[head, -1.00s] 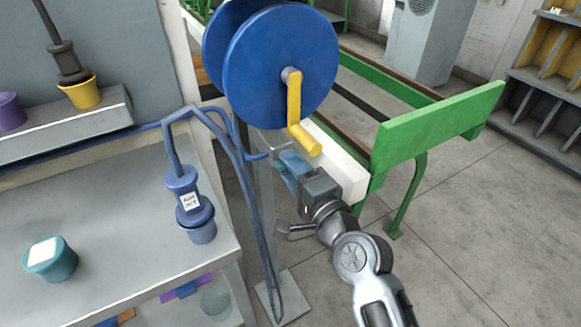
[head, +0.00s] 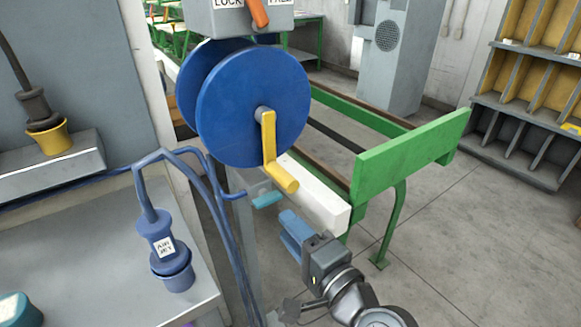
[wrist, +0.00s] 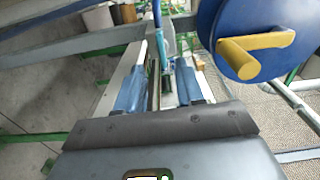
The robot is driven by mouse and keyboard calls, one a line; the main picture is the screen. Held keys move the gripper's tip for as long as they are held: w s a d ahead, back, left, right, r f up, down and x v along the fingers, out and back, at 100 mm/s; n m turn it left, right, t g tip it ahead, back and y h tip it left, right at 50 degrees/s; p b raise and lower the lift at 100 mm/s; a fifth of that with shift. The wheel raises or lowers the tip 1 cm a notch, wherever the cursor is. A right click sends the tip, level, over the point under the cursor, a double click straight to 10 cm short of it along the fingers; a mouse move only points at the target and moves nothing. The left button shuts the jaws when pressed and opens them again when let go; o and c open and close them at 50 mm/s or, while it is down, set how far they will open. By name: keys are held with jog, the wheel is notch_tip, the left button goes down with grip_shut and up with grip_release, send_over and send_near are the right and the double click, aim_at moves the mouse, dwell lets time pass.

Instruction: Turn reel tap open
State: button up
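The blue hose reel (head: 250,100) with its yellow crank (head: 272,160) stands at the upper middle of the head view. Below it, a small teal lever (head: 267,200), which looks like the reel tap, sticks out to the right near the post (head: 248,235). My gripper (head: 292,230) is below and right of the lever, with a visible gap between them in the head view. In the wrist view its two blue fingers (wrist: 160,88) are apart. A teal piece (wrist: 168,45) shows beyond and between them; I see nothing gripped.
A grey box with an orange lever (head: 259,12) is above the reel. A blue hose runs to a blue tool (head: 158,235) on the grey bench (head: 90,215) at left. A green frame (head: 410,150) stands right of the reel. Open floor lies at lower right.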

jog(key=s+d+f+n+h, duration=0.2)
jog(key=s+d+f+h, duration=0.15)
jog(key=s+d, duration=0.45)
jog(key=s+d+f+n+h, duration=0.1)
jog(key=s+d+f+h, duration=0.2)
jog(key=s+d+f, duration=0.5)
jog(key=s+d+r+n+h, duration=0.1)
jog(key=s+r+n, duration=0.3)
jog(key=s, duration=0.7)
jog(key=s+d+r+n+h, duration=0.2)
jog(key=s+r, duration=0.5)
jog(key=s, duration=0.4)
jog(key=shift+s+d+r+n, duration=0.15)
jog(key=shift+s+d+n, duration=0.2)
jog(key=shift+d+n, duration=0.6)
jog(key=shift+a+h, duration=0.1)
jog(key=shift+h, duration=0.15)
